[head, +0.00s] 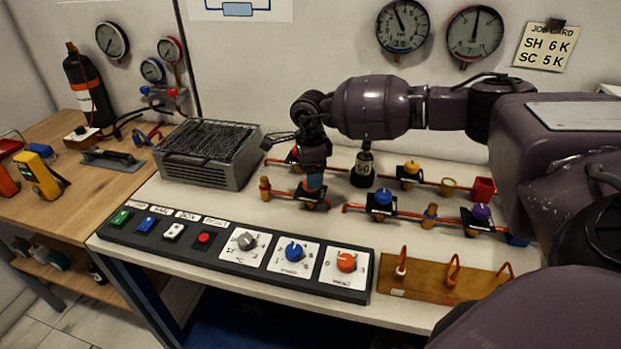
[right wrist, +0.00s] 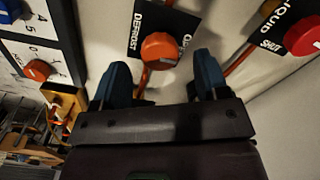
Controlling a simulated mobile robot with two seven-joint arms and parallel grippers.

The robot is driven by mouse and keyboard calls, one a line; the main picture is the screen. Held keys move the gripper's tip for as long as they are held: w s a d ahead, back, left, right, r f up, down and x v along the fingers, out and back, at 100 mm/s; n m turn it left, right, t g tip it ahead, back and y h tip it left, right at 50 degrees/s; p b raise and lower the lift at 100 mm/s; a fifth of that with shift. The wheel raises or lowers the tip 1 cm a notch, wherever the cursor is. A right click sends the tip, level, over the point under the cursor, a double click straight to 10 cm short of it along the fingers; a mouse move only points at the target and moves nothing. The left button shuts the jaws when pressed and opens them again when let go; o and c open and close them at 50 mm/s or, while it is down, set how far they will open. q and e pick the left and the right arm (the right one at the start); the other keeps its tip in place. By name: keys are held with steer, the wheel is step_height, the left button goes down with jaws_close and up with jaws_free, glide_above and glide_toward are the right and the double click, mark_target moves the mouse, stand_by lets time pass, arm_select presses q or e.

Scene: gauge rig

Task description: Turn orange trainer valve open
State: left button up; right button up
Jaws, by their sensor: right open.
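The orange trainer valve's round knob (right wrist: 160,49) shows in the right wrist view, on a black plate lettered DEFROST, with a partly cut-off word starting OP at its right. My right gripper (right wrist: 160,68) is open, with one blue finger on each side of the knob and a gap to it on both sides. In the head view my right gripper (head: 313,183) points down over the front left valve of the bench rig and hides most of that valve. The knob's exact angle is hard to tell. My left gripper is not in view.
A red knob (right wrist: 304,36) lettered LIQUID and SHUT is close by. Blue (head: 382,197), yellow (head: 411,167) and purple (head: 481,212) valves stand to the right. A control panel (head: 322,284) with an orange dial (head: 346,262) lies in front; a grey finned unit (head: 208,154) stands left.

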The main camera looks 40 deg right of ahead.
step_height(320, 180, up, 8)
steer(key=shift+r, duration=0.2)
stand_by(0.7)
